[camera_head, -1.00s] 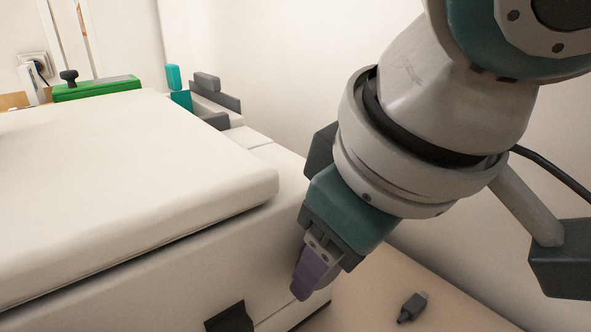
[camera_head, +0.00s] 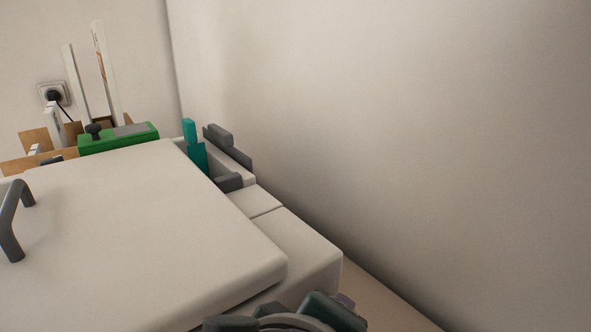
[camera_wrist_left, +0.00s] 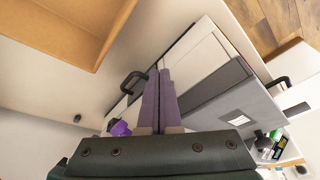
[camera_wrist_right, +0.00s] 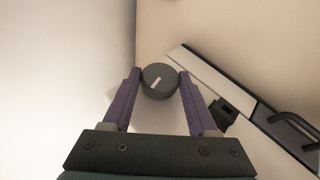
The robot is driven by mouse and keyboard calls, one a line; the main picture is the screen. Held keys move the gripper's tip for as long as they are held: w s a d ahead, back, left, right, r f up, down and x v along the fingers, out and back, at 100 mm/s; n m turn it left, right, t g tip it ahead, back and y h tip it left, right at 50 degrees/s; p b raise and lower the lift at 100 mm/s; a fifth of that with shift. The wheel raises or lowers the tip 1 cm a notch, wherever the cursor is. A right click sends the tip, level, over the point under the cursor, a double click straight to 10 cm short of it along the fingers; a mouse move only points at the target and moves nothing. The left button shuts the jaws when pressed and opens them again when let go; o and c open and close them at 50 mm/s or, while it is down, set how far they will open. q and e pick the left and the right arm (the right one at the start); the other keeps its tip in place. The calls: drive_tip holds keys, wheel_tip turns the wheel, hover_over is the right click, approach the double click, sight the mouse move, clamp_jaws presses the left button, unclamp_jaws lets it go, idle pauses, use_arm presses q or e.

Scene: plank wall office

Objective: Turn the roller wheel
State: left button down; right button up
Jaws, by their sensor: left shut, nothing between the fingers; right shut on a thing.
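The roller wheel (camera_wrist_right: 160,81), a dark round knob with a pale mark on its face, shows in the right wrist view. My right gripper (camera_wrist_right: 160,73) is shut on it, with one purple finger on each side. In the head view only part of my right arm shows at the bottom edge, beside the front right corner of the white machine (camera_head: 150,230); the wheel is hidden there. My left gripper (camera_wrist_left: 160,72) shows in the left wrist view with its purple fingers together and nothing between them. It is outside the head view.
The machine's lid has a dark handle (camera_head: 14,215). Behind it are a green box (camera_head: 118,138) with a black knob, a teal lever (camera_head: 193,145) and a wall socket (camera_head: 54,95). A plain wall stands close on the right. A dark-handled bar (camera_wrist_right: 285,122) lies near my right gripper.

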idle(0.6)
drive_tip(key=o, duration=1.4)
drive_tip(key=p+v, duration=1)
drive_tip(key=shift+s+a+f, duration=0.1)
drive_tip(key=shift+a+f, duration=0.05)
drive_tip(key=shift+f, duration=0.1)
drive_tip(key=shift+c, duration=0.2)
